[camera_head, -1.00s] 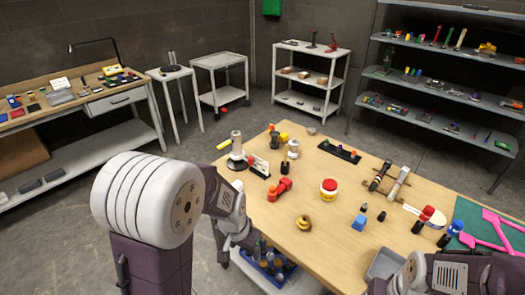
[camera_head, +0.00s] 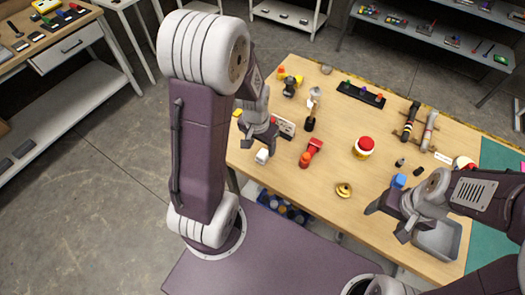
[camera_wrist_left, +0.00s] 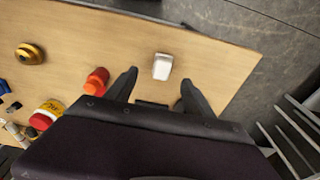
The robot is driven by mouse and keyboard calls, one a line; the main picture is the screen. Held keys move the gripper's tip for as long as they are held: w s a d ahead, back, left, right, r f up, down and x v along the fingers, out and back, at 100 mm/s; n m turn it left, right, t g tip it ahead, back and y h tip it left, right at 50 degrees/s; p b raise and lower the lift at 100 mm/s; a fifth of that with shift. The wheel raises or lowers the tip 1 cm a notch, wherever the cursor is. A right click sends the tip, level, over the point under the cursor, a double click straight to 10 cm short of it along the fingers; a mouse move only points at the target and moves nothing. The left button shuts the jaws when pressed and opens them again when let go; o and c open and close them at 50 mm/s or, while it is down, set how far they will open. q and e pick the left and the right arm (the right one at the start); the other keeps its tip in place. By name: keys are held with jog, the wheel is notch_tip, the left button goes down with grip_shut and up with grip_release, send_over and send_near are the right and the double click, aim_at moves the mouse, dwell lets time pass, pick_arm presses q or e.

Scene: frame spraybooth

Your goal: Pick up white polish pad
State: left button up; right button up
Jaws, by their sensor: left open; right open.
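The white polish pad, a small white block (camera_head: 262,156), lies near the left edge of the wooden table (camera_head: 300,215). In the left wrist view the pad (camera_wrist_left: 162,66) lies flat on the wood, just beyond and between my fingertips. My left gripper (camera_head: 259,143) is open and empty, close to the pad; in the left wrist view its two fingers (camera_wrist_left: 159,84) are spread apart. My right gripper (camera_head: 388,222) is open and empty over the table's right front, beside a grey tray (camera_head: 437,240).
A red-and-orange tool (camera_head: 311,151) lies right of the pad, with a yellow ring-shaped item (camera_head: 343,190) nearer the front. A red-lidded jar (camera_head: 363,147) stands mid-table. A white-fronted box (camera_head: 284,127) stands behind the pad. A blue bin (camera_head: 283,207) sits below the table edge.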

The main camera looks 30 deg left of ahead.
aim_at(263, 153)
pick_arm(q)
jog(key=f, duration=0.4)
jog(key=shift+w+a, duration=0.2)
jog(key=shift+w, duration=0.2)
jog(key=shift+w+a+f, duration=0.15)
jog(key=shift+f, duration=0.05)
jog(key=f, duration=0.2)
jog(key=w+f+b, duration=0.1)
jog(key=f, duration=0.2)
jog(key=shift+w, duration=0.1)
jog(key=shift+r, duration=0.1)
jog(key=c, duration=0.7)
grip_shut()
jog(key=shift+r, duration=0.55)
jog(key=r, duration=0.1)
jog(key=r+p, duration=0.1)
jog(key=d+r, duration=0.1)
jog(key=r, duration=0.1)
jog(key=shift+w, duration=0.25)
jog(key=w+d+r, duration=0.4)
jog(key=d+r, duration=0.2)
jog(key=d, duration=0.3)
jog(key=shift+w+d, duration=0.3)
pick_arm(e)
jog(key=shift+w+a, duration=0.15)
